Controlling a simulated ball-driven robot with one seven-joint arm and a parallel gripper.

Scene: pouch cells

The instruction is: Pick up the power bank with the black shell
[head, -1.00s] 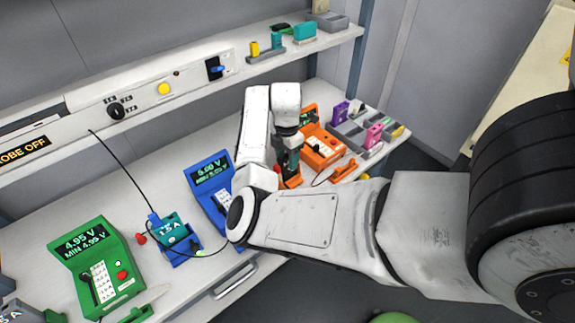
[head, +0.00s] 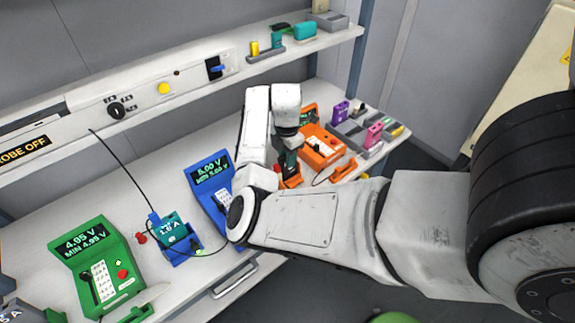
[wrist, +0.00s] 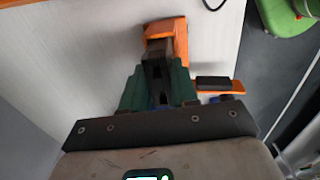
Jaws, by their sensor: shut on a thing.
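My gripper (wrist: 156,80) has green fingers and points down at an orange holder (wrist: 165,28) in the wrist view. The fingers are closed around a narrow black thing (wrist: 156,72), which looks like the black-shelled power bank. It is mostly hidden by the fingers, and I cannot tell whether it is clear of the holder. In the head view, my gripper (head: 290,160) is right above the orange holder (head: 292,182), left of an orange meter (head: 322,148).
A blue meter (head: 211,176), a teal unit in a blue holder (head: 172,229) and a green meter (head: 82,247) stand to the left. Purple (head: 341,109) and pink (head: 374,134) packs stand at the right. A shelf (head: 300,44) runs above the bench.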

